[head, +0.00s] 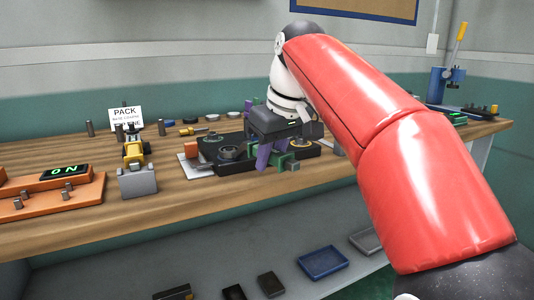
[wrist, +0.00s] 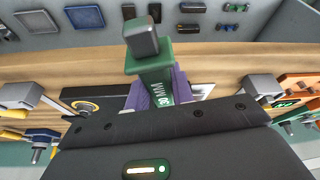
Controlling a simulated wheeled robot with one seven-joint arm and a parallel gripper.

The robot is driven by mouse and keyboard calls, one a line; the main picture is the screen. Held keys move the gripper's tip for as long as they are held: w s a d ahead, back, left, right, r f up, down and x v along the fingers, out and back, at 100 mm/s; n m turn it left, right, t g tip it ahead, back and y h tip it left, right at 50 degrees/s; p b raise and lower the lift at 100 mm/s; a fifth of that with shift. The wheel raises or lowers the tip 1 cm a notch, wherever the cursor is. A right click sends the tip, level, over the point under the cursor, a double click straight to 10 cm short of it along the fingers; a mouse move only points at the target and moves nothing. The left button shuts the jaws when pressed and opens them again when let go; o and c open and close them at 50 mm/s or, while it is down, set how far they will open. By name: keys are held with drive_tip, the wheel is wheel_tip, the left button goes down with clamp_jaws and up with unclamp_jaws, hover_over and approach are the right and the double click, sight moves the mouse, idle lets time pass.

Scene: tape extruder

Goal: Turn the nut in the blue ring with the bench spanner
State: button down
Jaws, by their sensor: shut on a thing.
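My gripper (head: 272,163) is over the black fixture plate on the bench, its purple fingers pointing down. In the wrist view my gripper (wrist: 158,92) is shut on a green tool (wrist: 157,75) with white lettering and a grey block-shaped end (wrist: 141,36). It looks like the bench spanner. The green also shows in the head view (head: 281,161). The black plate (head: 237,166) carries round fittings, one with a nut-like piece (head: 229,152). A yellow ring (wrist: 85,107) shows on it in the wrist view. I cannot make out the blue ring; my gripper and arm hide part of the plate.
A yellow-and-grey device (head: 136,172) and an orange panel (head: 54,192) reading "ON" stand to the left. A "PACK" sign (head: 125,117) and small parts stand behind. A blue tray (head: 323,262) and dark bins lie on the lower shelf.

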drive_tip(key=shift+w+d+n+p, duration=0.55)
drive_tip(key=shift+w+d+n, duration=0.05)
drive_tip(key=shift+n, duration=0.1)
drive_tip(key=shift+w+d+n+g+y+p, duration=0.2)
drive_tip(key=shift+w+d+n+p, duration=0.2)
drive_tip(key=shift+w+n, duration=0.15)
drive_tip(key=shift+w+d+n+g+y+p, duration=0.1)
drive_tip(key=shift+w+d+n+g+p, duration=0.15)
drive_tip(key=shift+w+n+p, duration=0.2)
drive_tip(key=shift+w+d, duration=0.1)
drive_tip(key=shift+w, duration=0.05)
drive_tip(key=shift+w+d+n+g, duration=0.15)
drive_tip(key=shift+w+d+n, duration=0.1)
drive_tip(key=shift+w+n, duration=0.3)
drive_tip(key=shift+w+d+n+g, duration=0.1)
drive_tip(key=shift+w+d+n, duration=0.1)
drive_tip(key=shift+w+n, duration=0.3)
drive_tip(key=shift+w, duration=0.1)
